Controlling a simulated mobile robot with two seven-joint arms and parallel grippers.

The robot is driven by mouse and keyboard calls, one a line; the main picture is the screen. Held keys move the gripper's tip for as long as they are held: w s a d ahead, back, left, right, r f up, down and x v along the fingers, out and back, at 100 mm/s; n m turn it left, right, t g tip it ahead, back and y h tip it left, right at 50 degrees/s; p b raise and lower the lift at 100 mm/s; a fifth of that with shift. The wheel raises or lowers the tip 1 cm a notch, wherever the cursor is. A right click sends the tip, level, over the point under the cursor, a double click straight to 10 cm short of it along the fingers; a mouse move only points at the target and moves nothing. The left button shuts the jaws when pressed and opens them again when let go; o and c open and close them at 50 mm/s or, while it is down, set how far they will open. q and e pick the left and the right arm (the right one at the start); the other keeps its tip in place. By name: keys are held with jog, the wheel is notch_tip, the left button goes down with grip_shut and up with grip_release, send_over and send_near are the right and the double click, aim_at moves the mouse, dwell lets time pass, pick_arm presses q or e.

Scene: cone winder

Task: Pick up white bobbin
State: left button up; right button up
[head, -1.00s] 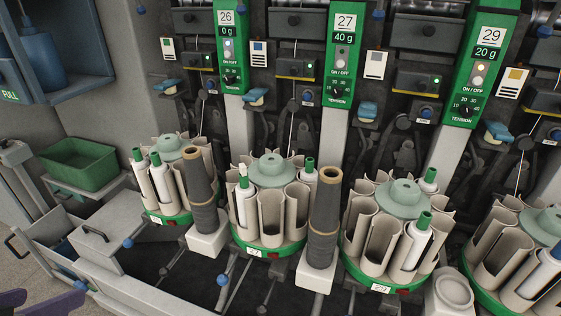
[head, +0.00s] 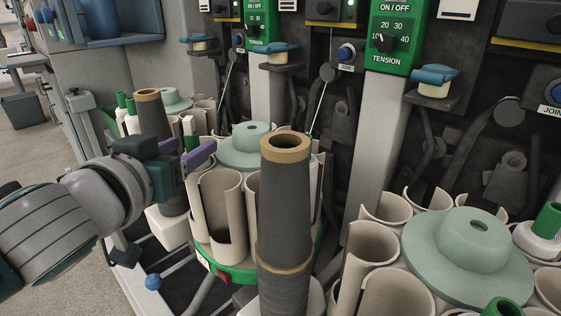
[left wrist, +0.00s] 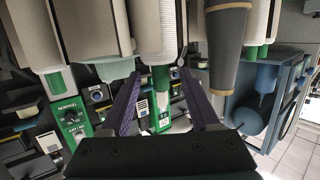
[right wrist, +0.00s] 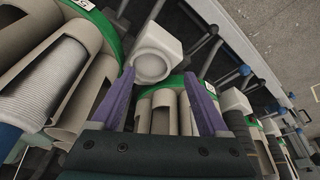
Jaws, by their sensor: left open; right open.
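A white bobbin with a green neck and a white tip (head: 188,125) stands in the near-left part of the middle round magazine (head: 246,147). It also shows in the left wrist view (left wrist: 154,35), upside down there, with its green end between the spread purple fingers. My left gripper (head: 198,154) is open beside the bobbin's top in the head view. Whether the fingers touch it I cannot tell. The bobbin's lower part is hidden by my gripper and the pockets. My right gripper (right wrist: 163,105) is open and empty in its wrist view, and out of the head view.
A dark cone tube (head: 285,200) stands tall just right of the middle magazine; another (head: 152,115) is behind my left wrist. The right magazine (head: 468,255) holds other green-tipped bobbins (head: 540,235). In the right wrist view, a white cup-like box (right wrist: 155,60) sits ahead of the fingers.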

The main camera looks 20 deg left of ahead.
pick_arm(q)
jog(key=x, duration=0.2)
jog(key=b+x, duration=0.1)
jog(key=x, duration=0.2)
jog(key=shift+w+a+f, duration=0.1)
jog(key=shift+w+f, duration=0.15)
jog(key=shift+f, duration=0.1)
jog(key=shift+c, duration=0.3)
jog(key=shift+f, duration=0.1)
grip_shut()
